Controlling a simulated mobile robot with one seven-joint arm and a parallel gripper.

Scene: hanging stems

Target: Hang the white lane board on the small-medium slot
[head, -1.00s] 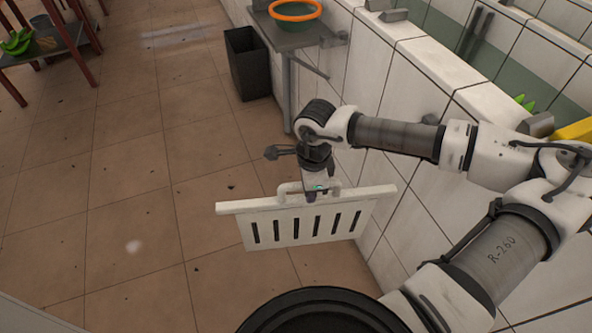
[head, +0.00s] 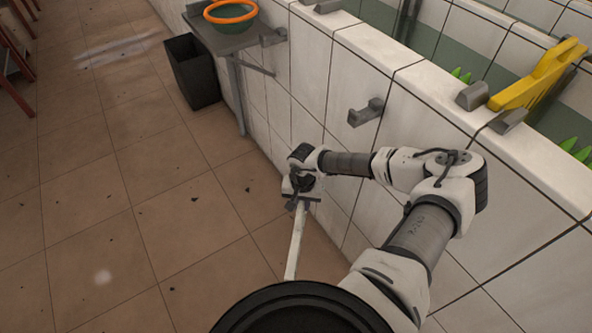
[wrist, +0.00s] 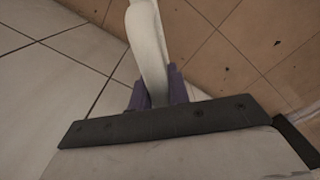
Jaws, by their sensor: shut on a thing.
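The white lane board (head: 296,243) hangs below my gripper (head: 302,198) in the head view, seen nearly edge-on, over the tiled floor beside the wall. Its lower end is hidden behind a dark round part of mine. In the wrist view the purple fingertips (wrist: 158,88) of my gripper are shut on the board's white handle (wrist: 147,40). A grey bracket (head: 366,112) sticks out from the wall face, above and right of my gripper and apart from the board. No label shows, so I cannot tell which slot is the small-medium one.
A yellow board (head: 540,75) stands at grey brackets (head: 472,95) on the white wall top (head: 420,80). A shelf with an orange-rimmed bowl (head: 230,14) and a black bin (head: 192,72) are farther back. The floor at left is open.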

